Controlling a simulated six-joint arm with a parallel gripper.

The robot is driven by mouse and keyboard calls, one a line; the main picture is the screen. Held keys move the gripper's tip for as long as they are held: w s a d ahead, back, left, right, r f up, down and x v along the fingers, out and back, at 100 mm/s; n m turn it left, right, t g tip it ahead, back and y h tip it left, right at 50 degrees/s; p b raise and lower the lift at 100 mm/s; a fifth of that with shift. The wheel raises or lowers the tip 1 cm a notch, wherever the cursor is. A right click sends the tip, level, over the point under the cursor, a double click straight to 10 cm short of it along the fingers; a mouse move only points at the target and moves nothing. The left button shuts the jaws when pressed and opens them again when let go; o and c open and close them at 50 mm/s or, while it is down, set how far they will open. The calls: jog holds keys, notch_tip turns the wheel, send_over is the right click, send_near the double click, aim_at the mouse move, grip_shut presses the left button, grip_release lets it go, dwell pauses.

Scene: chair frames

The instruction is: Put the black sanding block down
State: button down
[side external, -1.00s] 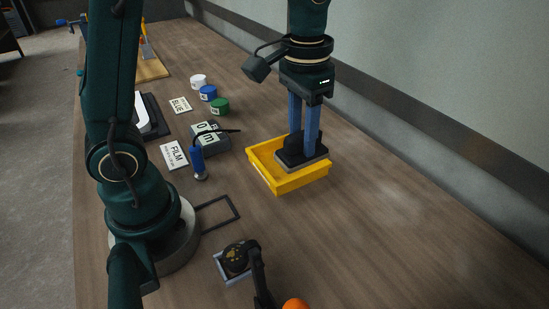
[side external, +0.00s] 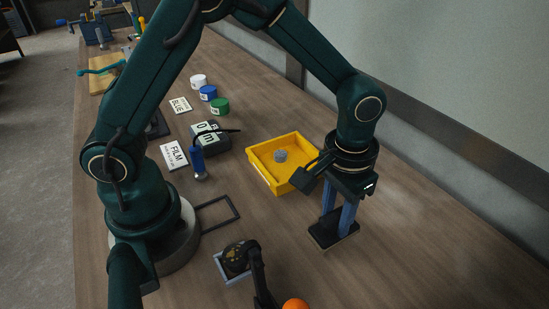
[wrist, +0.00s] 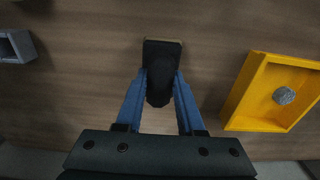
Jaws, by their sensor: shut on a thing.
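The black sanding block (side external: 333,231) is a dark flat pad with a raised black grip and a thin pale layer along its bottom edge. My gripper (side external: 339,212) has blue fingers pointing down and is shut on the block's grip. The block is at or just above the bare wood bench, right of and nearer than the yellow tray; I cannot tell if it touches. In the wrist view the block (wrist: 161,72) sits between the two blue fingers (wrist: 160,90), its pad reaching past the fingertips.
The yellow tray (side external: 259,165) holds a round grey lump (side external: 280,156). A black gadget in a small grey tray (side external: 236,261) and an orange ball (side external: 295,304) are at the front. Bench right of my gripper is clear.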

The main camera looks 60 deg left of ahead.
aim_at(336, 214)
jog(key=shift+f, duration=0.15)
jog(key=c, duration=0.5)
grip_release()
notch_tip(336, 214, up, 11)
jog(key=shift+s+a+r+t, duration=0.4)
jog(key=shift+s+a+t, duration=0.5)
jog(key=shift+s+a, duration=0.9)
jog(key=shift+s+a+r+t, duration=0.4)
jog(key=shift+s+a+t, duration=0.5)
jog(key=shift+s+a, duration=0.9)
jog(key=shift+s+a+r+t, duration=0.4)
jog(key=shift+s+a+t, duration=0.5)
jog(key=shift+s+a, duration=0.9)
jog(key=shift+s+d, duration=0.15)
